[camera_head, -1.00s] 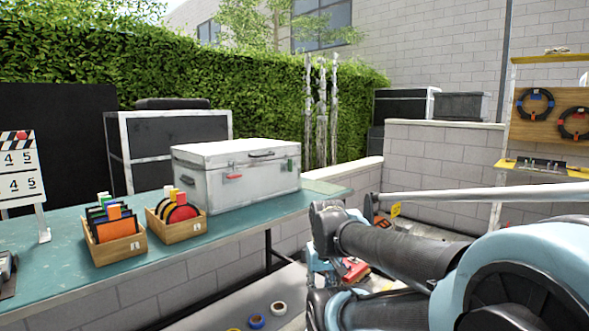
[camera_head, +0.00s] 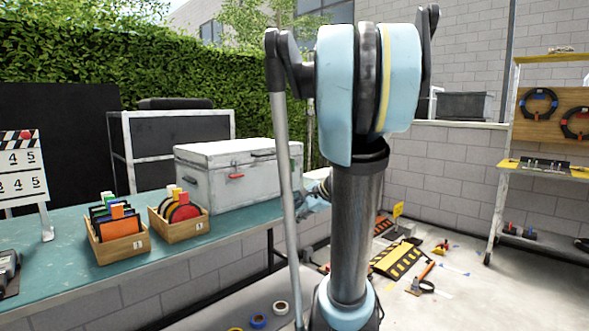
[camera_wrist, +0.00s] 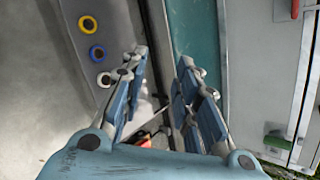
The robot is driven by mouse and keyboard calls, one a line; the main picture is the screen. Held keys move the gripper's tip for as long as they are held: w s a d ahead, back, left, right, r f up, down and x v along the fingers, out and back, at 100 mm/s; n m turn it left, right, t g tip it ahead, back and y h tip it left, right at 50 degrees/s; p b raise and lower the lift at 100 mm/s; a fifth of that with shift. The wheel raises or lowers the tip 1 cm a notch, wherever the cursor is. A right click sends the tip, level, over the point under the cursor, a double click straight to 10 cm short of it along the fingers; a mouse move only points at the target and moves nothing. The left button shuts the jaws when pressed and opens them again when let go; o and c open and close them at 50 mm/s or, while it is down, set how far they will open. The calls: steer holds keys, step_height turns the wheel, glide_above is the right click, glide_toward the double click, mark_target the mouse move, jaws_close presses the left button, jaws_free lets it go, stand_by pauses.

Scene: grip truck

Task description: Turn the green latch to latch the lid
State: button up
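The white case (camera_head: 225,185) stands on the teal table with its lid (camera_head: 215,150) down. The green latch (camera_wrist: 277,142) is on the case front at the lower right of the wrist view; my arm hides it in the head view. A red latch (camera_head: 236,176) is on the same front, and it also shows at the top of the wrist view (camera_wrist: 294,9). My gripper (camera_wrist: 162,58) is open and empty, apart from the case, with the green latch to its right in the wrist view. In the head view my arm mostly hides the gripper.
The teal table (camera_head: 100,272) runs along the left, with two wooden boxes of coloured discs and cards (camera_head: 118,240) (camera_head: 180,220) beside the case. Tape rolls (camera_head: 258,321) lie on a lower grey surface. Striped ramps (camera_head: 398,258) and tools lie on the floor at right.

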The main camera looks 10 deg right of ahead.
steer(key=w+d+r+m+t+y, duration=0.1)
steer(key=w+d+r+m+t, duration=0.35)
steer(key=w+d+m, duration=0.35)
steer(key=w+d+r+m+t+y, duration=0.2)
steer(key=w+d+r+m+t, duration=0.2)
steer(key=w+d+r+m, duration=0.5)
steer(key=w+a+f+n, duration=0.2)
steer(key=w+a+f, duration=0.1)
steer(key=w+a, duration=0.8)
steer(key=w, duration=0.4)
steer(key=shift+w+f+n, duration=0.15)
steer(key=shift+w+n, duration=0.15)
steer(key=shift+n, duration=0.1)
steer(key=shift+g, duration=0.25)
jaws_close()
